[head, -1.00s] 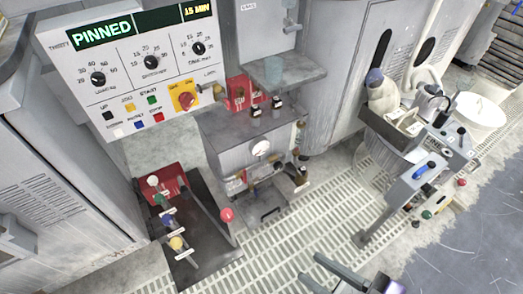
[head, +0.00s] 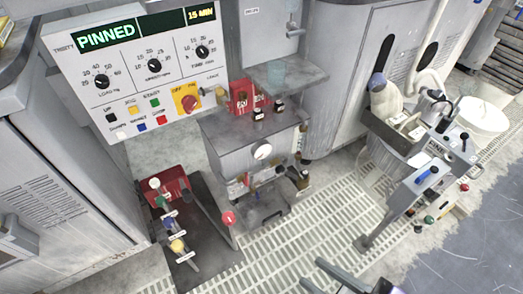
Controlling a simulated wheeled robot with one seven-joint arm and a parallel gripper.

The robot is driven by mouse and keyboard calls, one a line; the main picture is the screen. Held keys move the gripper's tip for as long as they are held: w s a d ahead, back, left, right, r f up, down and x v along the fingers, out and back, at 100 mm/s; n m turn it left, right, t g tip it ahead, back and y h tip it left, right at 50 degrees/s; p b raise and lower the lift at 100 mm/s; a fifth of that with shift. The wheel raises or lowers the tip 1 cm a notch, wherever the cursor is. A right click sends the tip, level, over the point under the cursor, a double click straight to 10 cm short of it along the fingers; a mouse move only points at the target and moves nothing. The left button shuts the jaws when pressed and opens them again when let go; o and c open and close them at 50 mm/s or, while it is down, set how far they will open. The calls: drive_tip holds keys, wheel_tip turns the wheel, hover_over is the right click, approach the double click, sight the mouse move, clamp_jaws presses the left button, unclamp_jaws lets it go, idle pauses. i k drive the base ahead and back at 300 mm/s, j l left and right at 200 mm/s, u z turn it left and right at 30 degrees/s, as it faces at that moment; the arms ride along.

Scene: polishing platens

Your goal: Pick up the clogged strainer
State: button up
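I cannot make out a strainer for certain in the head view. Small fittings and dark-capped bottles sit on and around a grey box unit (head: 235,153) with a round white gauge (head: 262,152), and any of their finer details are too small to tell. My gripper (head: 311,272) shows only at the bottom edge, its two dark fingers apart with nothing visible between them. It is over the floor grating, in front of the box unit and clear of it.
A control panel (head: 143,75) reading PINNED stands at the upper left. A dark plate with valves (head: 183,254) lies below it. A sink-like station (head: 405,135) stands right. Floor grating (head: 330,225) is open in the middle.

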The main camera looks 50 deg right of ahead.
sight(304, 177)
drive_tip(key=i+z, duration=0.25)
drive_tip(key=i, duration=0.15)
drive_tip(key=i+j+z, duration=0.55)
drive_tip(key=i, duration=0.25)
drive_tip(key=l, duration=0.1)
